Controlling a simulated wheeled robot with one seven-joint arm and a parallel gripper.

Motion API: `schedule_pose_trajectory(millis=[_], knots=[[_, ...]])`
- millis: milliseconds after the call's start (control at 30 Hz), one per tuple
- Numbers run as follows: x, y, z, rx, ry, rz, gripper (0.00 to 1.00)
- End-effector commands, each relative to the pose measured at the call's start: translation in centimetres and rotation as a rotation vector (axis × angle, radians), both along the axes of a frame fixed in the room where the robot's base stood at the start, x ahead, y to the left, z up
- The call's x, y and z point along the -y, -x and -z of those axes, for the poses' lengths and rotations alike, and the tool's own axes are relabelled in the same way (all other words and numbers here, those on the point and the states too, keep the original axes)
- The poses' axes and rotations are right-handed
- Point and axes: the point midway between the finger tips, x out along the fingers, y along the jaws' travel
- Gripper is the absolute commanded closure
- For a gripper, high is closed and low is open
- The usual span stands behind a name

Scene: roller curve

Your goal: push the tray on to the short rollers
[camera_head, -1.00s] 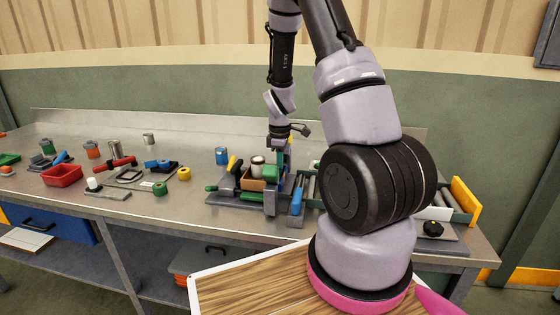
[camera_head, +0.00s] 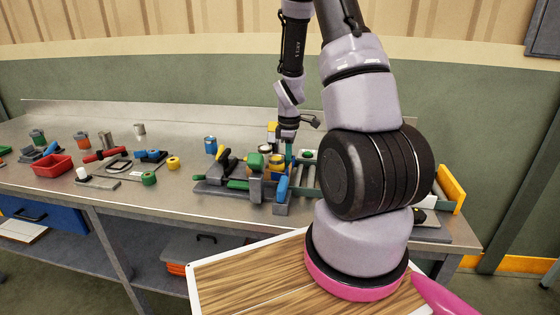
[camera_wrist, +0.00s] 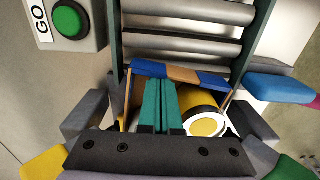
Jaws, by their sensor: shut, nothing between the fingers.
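The tray (camera_wrist: 182,73) shows in the wrist view with a blue and tan far rim and thin tan side walls. A can with a yellow top (camera_wrist: 205,122) lies within its outline on the right. The short rollers (camera_wrist: 190,42) lie just beyond the far rim; they also show in the head view (camera_head: 304,174). My gripper (camera_wrist: 159,84) is shut and empty, its teal fingers side by side over the tray, left of the can. I cannot tell whether they touch it. In the head view my gripper (camera_head: 288,150) is low at the rollers' left end, where clutter mostly hides the tray.
A green GO button (camera_wrist: 68,20) sits on a grey box left of the rollers. Blue, yellow and green handled parts crowd the near side. A yellow plate (camera_head: 450,188) stands at the far right. My arm hides the middle rollers.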

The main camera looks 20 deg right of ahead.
Motion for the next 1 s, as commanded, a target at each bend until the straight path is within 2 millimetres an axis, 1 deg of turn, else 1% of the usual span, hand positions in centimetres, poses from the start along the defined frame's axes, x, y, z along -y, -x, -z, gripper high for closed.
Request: schedule_pose_trajectory(millis=[33,167,333,400,500,667,1000], knots=[[0.8,0.5,0.0,-0.001,0.000,0.006,1.00],[2.8,1.8,0.0,-0.001,-0.001,0.006,1.00],[5.8,3.9,0.0,-0.001,-0.001,0.008,1.00],[6.8,4.6,0.0,0.000,0.000,0.005,1.00],[7.8,5.3,0.0,-0.001,-0.001,0.004,1.00],[8.5,5.8,0.0,-0.001,0.000,0.000,1.00],[8.4,5.7,0.0,-0.001,0.001,0.000,1.00]])
